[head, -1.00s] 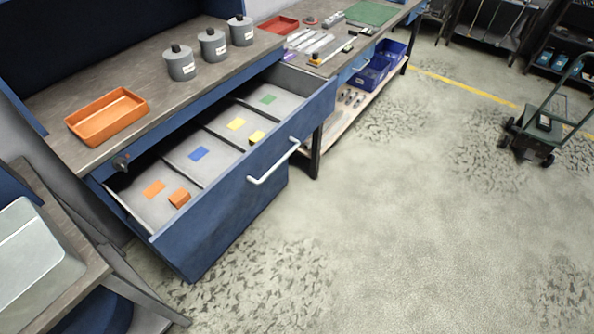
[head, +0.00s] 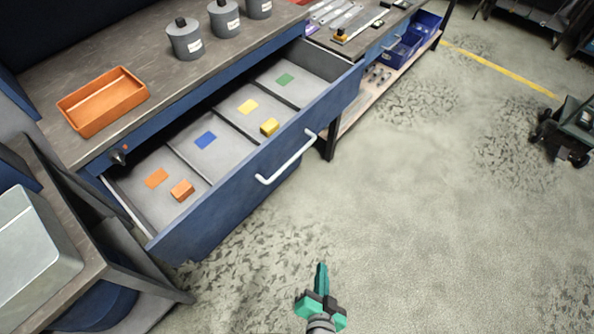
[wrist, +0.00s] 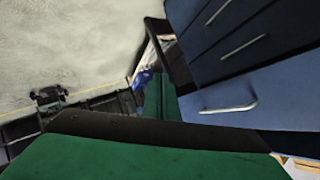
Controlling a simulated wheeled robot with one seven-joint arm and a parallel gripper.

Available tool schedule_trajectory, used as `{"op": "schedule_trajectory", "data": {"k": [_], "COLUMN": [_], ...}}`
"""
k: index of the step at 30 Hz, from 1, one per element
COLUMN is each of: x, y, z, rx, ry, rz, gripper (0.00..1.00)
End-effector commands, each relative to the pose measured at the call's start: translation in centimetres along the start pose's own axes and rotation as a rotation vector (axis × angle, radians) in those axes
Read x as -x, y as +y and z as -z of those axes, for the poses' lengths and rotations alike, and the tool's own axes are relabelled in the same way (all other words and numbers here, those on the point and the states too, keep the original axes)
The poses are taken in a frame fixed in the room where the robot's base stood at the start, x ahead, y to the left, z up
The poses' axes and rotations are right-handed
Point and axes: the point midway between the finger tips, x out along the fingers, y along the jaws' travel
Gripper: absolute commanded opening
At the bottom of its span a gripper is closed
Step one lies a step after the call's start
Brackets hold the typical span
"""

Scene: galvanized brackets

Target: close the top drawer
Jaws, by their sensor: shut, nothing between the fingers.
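The top drawer (head: 232,200) is blue and stands pulled far out under the worktop in the head view. Its white bar handle (head: 287,160) is on the front panel. Inside are divided compartments with coloured patches, an orange block (head: 182,190) and a yellow block (head: 270,127). My gripper (head: 322,272) is green and black, shut and empty. It appears over the floor in front of the drawer, apart from the handle. In the wrist view, the green fingers (wrist: 150,160) fill the bottom, and a blue front with a handle (wrist: 228,108) shows at the right.
The worktop (head: 165,75) above holds an orange tray (head: 103,101) and grey canisters (head: 185,40). A side table with a grey bin (head: 35,245) stands at the lower left. Blue bins (head: 403,47) sit on a shelf further back.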

Motion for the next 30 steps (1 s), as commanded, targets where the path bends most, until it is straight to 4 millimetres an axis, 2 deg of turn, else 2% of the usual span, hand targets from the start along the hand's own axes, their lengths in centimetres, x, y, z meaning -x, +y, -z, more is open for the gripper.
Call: {"op": "schedule_trajectory", "data": {"k": [1,6,9,14,19,24,30], "x": [-1.8,-6.2,-8.2,-10.1,-10.0,-8.2,-6.4], "y": [0.0,-0.7,-1.8,-4.4,-7.4,-9.6,-10.5], "z": [0.5,1.9,3.5,7.2,12.2,16.6,19.1], "rx": [-0.063,-0.279,-0.389,-0.526,-0.604,-0.611,-0.587], "ry": [-0.022,-0.137,-0.207,-0.324,-0.454,-0.563,-0.634], "rz": [0.012,0.079,0.142,0.275,0.443,0.590,0.679], "gripper": [0.00,0.00,0.00,0.00,0.00,0.00,0.00]}}
